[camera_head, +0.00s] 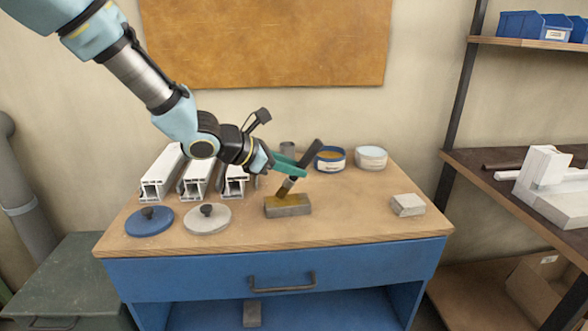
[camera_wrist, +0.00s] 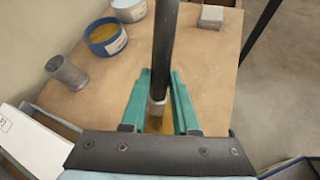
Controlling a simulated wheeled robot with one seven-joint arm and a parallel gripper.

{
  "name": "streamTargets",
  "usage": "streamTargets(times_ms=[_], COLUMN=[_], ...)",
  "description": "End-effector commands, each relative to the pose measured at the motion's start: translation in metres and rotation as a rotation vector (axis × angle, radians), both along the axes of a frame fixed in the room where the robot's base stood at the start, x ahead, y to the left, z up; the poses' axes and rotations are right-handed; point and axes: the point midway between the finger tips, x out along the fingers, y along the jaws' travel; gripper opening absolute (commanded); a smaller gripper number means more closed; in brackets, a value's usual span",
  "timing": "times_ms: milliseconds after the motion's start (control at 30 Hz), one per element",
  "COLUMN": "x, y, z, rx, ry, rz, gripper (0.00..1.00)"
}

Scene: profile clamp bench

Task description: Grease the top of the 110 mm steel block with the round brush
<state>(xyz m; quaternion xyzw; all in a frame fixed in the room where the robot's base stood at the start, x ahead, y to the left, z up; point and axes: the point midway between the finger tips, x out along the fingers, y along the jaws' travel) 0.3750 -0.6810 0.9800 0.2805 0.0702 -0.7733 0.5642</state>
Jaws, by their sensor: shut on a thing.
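The round brush (camera_head: 312,152) has a dark handle and a metal ferrule. My gripper (camera_head: 289,165), with teal fingers, is shut on it, and the handle leans up to the right. The brush's lower end is at the top of a steel block (camera_head: 287,211) on the bench; whether the bristles touch it I cannot tell for sure. The block's top looks yellow-brown. In the wrist view the brush handle (camera_wrist: 165,45) stands between the fingers, and a yellowish patch shows below the ferrule. An open blue pot (camera_head: 330,165) with amber contents stands behind, to the right.
A pale pot (camera_head: 371,158) stands beside the blue one, and a grey cup (camera_head: 288,148) behind my gripper. A smaller grey block (camera_head: 407,205) lies at right. White profiles (camera_head: 160,175), a blue lid (camera_head: 149,222) and a grey lid (camera_head: 207,219) occupy the left. The bench front right is clear.

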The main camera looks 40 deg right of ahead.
Motion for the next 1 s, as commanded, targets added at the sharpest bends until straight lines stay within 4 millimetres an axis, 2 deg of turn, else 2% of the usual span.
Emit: streamTargets(times_ms=[233,567,1000], x=[0.01,0.002,-0.026], y=[-0.007,-0.017,0.003], z=[-0.001,-0.004,-0.004], rx=[0.001,0.001,0.002], ry=[0.0,-0.001,-0.001], rz=[0.001,0.0,0.0], gripper=[0.0,0.0,0.0])
